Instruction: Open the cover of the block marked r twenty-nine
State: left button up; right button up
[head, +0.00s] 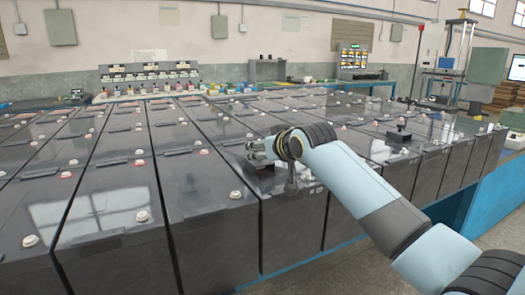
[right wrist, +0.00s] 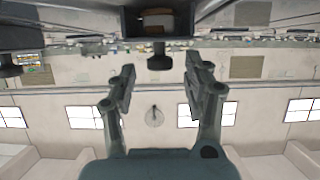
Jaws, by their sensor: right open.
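The blocks are dark grey, glossy batteries (head: 205,185) in long rows, with pale round caps on top. No marking r twenty-nine can be read in either view. My right gripper (head: 256,152) is over the top of a front-row block (head: 292,225). It is partly hidden by my own wrist. A black raised piece (head: 262,166) shows just under it. In the right wrist view, which appears upside down, my right gripper (right wrist: 160,82) is open and empty. A black knob (right wrist: 159,62) shows between its fingers; contact cannot be told. My left gripper is out of view.
Another black knobbed piece (head: 399,137) stands on a block farther right. Small bottles (head: 150,88) and panels line the back. A blue ledge (head: 485,205) runs along the right side of the rows. The block tops on the left are mostly clear.

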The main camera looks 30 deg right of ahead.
jog(key=shift+w+f, duration=0.15)
jog(key=shift+w, duration=0.15)
grip_shut()
dwell(0.3)
